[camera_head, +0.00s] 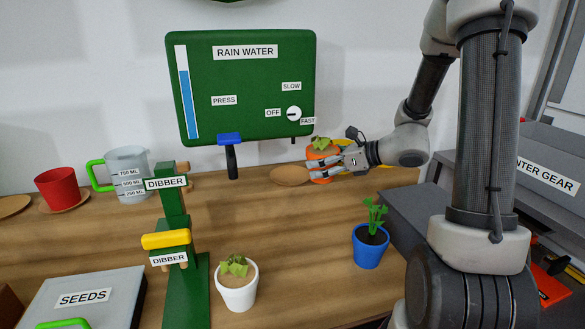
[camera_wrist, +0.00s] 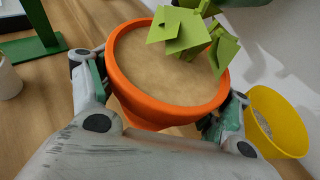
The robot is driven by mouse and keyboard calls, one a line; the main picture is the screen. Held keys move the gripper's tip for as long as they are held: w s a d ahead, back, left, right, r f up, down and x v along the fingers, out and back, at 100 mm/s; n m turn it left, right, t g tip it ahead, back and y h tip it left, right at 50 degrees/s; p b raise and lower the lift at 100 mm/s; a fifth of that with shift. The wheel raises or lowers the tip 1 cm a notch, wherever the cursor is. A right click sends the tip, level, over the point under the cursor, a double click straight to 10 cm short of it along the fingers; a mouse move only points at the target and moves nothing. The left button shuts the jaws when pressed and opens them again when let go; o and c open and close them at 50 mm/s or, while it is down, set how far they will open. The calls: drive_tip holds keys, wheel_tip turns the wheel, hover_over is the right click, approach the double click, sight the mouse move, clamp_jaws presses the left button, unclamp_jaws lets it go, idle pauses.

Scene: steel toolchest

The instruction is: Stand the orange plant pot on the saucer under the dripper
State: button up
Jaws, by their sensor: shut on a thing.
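The orange plant pot (camera_head: 319,152) holds soil and a light green plant, and it stands upright in my gripper (camera_head: 322,168). In the wrist view the pot (camera_wrist: 150,105) fills the middle, with a finger of my gripper (camera_wrist: 160,95) against each side. The tan saucer (camera_head: 287,176) lies on the bench just left of the pot and looks empty. The dripper (camera_head: 293,140) appears as a small dark spout under the right of the green rain water panel (camera_head: 247,75), above the saucer. I cannot tell whether the pot's base touches the bench.
A yellow pot (camera_wrist: 272,125) is close right of my gripper. White (camera_head: 237,288) and blue (camera_head: 370,248) plant pots stand nearer the front. A dibber stand (camera_head: 183,250) and red pot (camera_head: 57,187) are left.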

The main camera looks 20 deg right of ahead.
drive_tip(key=w+a, duration=0.6)
drive_tip(key=f, duration=0.2)
drive_tip(key=shift+w+a+f, duration=0.3)
drive_tip(key=shift+f, duration=0.45)
drive_tip(key=o, duration=1.4)
drive_tip(key=shift+f, duration=0.15)
